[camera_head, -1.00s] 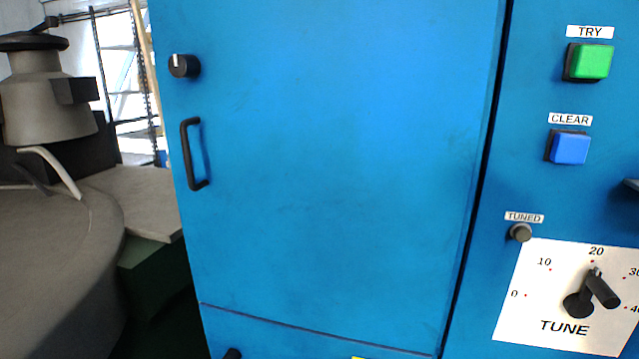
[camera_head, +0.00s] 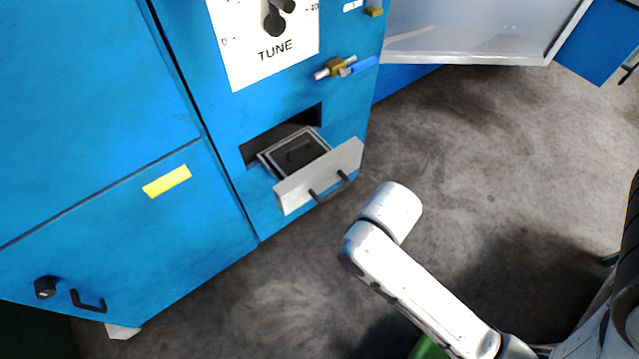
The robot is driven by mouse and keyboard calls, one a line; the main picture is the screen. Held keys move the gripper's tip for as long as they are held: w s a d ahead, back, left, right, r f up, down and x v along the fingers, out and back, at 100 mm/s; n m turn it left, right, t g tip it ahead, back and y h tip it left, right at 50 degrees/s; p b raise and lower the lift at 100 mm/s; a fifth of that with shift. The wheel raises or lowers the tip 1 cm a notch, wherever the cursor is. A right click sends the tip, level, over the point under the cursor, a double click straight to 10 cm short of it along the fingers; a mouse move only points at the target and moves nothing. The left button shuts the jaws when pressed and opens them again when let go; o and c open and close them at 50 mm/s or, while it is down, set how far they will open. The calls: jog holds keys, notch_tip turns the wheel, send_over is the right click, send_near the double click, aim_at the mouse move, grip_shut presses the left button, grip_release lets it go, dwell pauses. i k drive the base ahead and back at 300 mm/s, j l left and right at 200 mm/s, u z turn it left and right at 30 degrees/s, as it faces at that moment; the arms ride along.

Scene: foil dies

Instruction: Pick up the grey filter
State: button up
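An open drawer with a light grey front (camera_head: 290,196) sticks out of a slot in the blue machine. In it sits a square dark grey piece with a raised handle, which looks like the grey filter (camera_head: 312,149). Its frame has a paler rim, and it lies flat in the drawer. My white arm reaches in from the lower right and its visible bend is to the right of and below the drawer, apart from it. My gripper's fingers do not show.
The drawer front has a dark handle (camera_head: 330,188). An open pale panel (camera_head: 470,40) juts out at the upper right. The grey floor (camera_head: 500,150) right of the drawer is clear. A green thing (camera_head: 430,349) shows at the bottom edge.

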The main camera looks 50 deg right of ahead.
aim_at(294, 154)
jog(key=i+j+z, duration=0.2)
jog(key=j, duration=0.15)
jog(key=i+j+z, duration=0.2)
jog(key=j, duration=0.15)
jog(key=i+j+z, duration=0.2)
jog(key=j, duration=0.2)
